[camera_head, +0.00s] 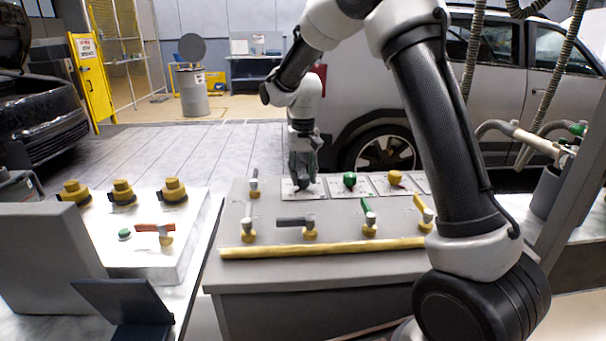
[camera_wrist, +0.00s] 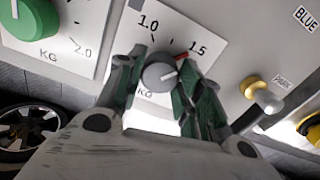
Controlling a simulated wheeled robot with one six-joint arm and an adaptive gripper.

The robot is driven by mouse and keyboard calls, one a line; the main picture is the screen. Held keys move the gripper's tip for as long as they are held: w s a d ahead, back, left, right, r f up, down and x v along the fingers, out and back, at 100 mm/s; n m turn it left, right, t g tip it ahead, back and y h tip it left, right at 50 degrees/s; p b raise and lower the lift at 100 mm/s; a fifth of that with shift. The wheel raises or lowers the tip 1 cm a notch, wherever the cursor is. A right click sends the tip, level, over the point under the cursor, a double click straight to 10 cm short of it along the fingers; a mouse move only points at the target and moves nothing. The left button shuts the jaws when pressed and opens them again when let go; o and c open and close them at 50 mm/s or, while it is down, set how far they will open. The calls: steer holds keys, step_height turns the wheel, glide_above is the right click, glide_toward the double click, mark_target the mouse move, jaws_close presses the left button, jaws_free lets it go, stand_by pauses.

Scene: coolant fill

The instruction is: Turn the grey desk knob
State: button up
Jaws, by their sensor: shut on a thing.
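The grey desk knob (camera_wrist: 160,72) sits on a white dial plate (camera_wrist: 192,22) marked 1.0, 1.5 and KG. Its white pointer line points right and slightly up, close to a red mark (camera_wrist: 182,57) on the plate below the 1.5. My gripper (camera_wrist: 157,82) is shut on the grey knob, one finger on each side of it in the wrist view.
A green knob (camera_head: 350,180) and a yellow knob (camera_head: 395,178) stand to the right on the desk (camera_head: 275,208). Several lever valves, including a grey-handled one (camera_head: 296,221), stand in front and left. A yellow bar (camera_head: 320,248) runs along the front edge.

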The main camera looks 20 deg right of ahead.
mark_target(303, 176)
stand_by(0.3)
steer(key=o, duration=1)
steer(key=shift+o, duration=0.2)
step_height(303, 176, up, 12)
